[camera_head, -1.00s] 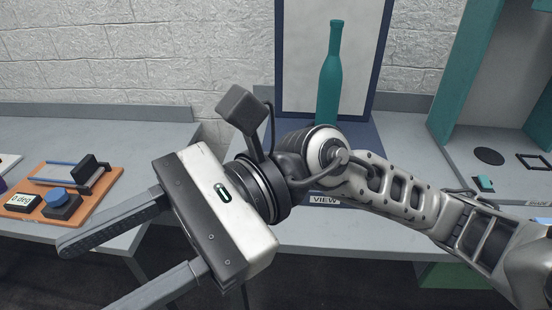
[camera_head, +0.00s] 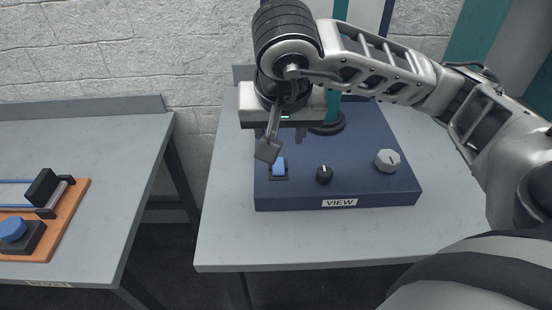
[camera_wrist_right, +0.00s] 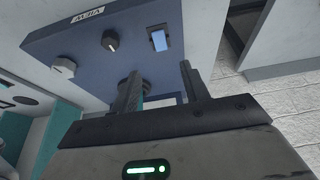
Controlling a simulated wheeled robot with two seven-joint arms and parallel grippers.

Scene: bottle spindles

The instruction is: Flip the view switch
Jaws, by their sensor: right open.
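The view switch (camera_head: 279,167) is a small blue rocker at the left front of a dark blue box (camera_head: 350,188) labelled VIEW (camera_head: 340,202). It also shows in the right wrist view (camera_wrist_right: 158,40), lit pale blue, beyond the fingertips. My right gripper (camera_head: 298,134) is over the back left of the box, behind the switch in the head view, fingers partly hidden. In the right wrist view my right gripper (camera_wrist_right: 161,80) is open with nothing held. I see no contact with the switch. My left gripper is not in view.
A black knob (camera_head: 324,174) and a grey knob (camera_head: 387,160) sit right of the switch. The teal bottle (camera_head: 334,109) on its round base is mostly hidden by my arm. An orange board (camera_head: 70,215) lies on the left table, across a gap. The grey table's front is clear.

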